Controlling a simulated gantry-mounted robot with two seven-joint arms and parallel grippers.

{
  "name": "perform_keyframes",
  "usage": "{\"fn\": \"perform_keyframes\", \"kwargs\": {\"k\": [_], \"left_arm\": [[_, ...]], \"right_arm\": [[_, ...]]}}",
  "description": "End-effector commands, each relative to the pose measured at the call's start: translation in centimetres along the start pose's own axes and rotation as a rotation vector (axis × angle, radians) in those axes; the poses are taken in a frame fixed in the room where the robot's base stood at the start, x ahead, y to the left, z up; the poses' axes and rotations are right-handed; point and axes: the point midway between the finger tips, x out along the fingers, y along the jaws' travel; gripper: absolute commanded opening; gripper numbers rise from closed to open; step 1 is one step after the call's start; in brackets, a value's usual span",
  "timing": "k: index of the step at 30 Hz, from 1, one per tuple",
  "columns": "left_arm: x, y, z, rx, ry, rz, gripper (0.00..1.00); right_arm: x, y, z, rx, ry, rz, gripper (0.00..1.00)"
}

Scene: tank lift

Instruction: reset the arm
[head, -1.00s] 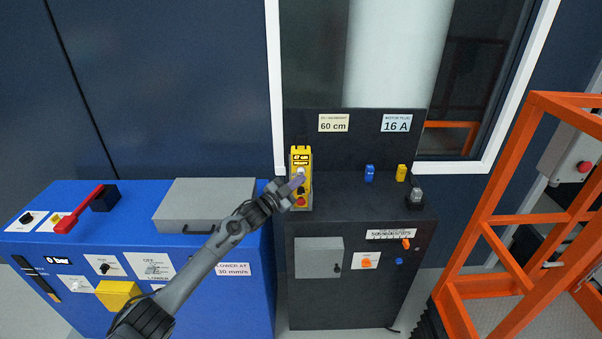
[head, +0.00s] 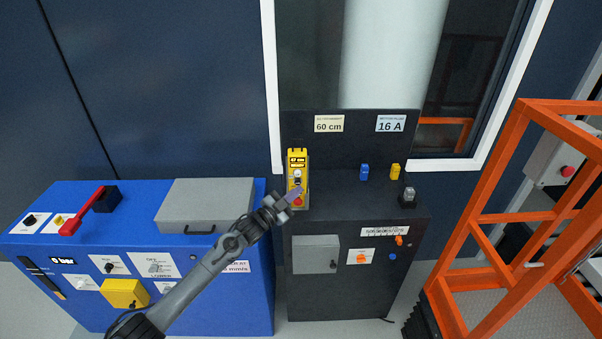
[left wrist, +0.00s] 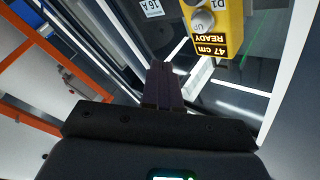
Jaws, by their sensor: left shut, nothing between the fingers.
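My left gripper (head: 293,195) is shut and empty, its fingertips in front of the lower part of a yellow control pendant (head: 297,158). The pendant stands upright at the left edge of the dark cabinet's top. It has a pale button near its middle and a red button at its base. In the left wrist view the shut fingers (left wrist: 163,85) point toward the pendant (left wrist: 230,22), whose label reads 47 cm READY. The fingers look apart from its UP button there. Whether they touch the pendant's lower part I cannot tell. My right gripper is not in view.
The dark cabinet (head: 315,222) carries a blue plug (head: 364,172), a yellow plug (head: 395,171) and a grey-black one (head: 408,196). A blue console (head: 215,300) with a red lever (head: 84,208) stands left. An orange frame (head: 477,218) stands right.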

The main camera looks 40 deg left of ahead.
Motion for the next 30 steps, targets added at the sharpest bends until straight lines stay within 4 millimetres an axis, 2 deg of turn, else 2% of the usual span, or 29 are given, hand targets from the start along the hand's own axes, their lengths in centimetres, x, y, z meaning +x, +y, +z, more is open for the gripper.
{"fn": "perform_keyframes", "kwargs": {"k": [5, 8, 11, 14, 16, 18, 22, 24, 27, 30], "left_arm": [[-0.1, 0.2, 0.2, -0.001, -0.003, 0.002, 0.0], [-0.8, 1.0, 1.2, -0.004, -0.02, 0.015, 0.0], [-2.3, 3.3, 3.1, -0.018, -0.052, 0.041, 0.0], [-4.9, 7.0, 5.8, -0.048, -0.1, 0.082, 0.0], [-7.4, 10.8, 7.1, -0.08, -0.126, 0.121, 0.0], [-10.2, 15.2, 7.2, -0.123, -0.137, 0.162, 0.0], [-16.2, 23.0, 5.9, -0.212, -0.209, 0.233, 0.0], [-19.7, 26.7, 4.4, -0.266, -0.289, 0.27, 0.0], [-24.8, 30.4, 1.8, -0.342, -0.448, 0.316, 0.0], [-29.1, 31.9, -1.2, -0.403, -0.617, 0.35, 0.0]], "right_arm": [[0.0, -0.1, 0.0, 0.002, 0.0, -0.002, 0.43], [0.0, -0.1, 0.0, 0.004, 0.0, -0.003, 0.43], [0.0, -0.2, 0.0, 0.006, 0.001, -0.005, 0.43], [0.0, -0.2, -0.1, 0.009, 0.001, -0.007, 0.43], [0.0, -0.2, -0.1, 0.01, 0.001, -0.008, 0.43], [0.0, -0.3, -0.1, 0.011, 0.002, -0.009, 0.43], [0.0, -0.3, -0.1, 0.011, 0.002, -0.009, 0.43], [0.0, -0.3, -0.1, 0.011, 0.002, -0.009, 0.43], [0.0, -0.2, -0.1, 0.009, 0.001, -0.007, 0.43], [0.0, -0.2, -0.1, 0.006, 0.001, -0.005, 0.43]]}}
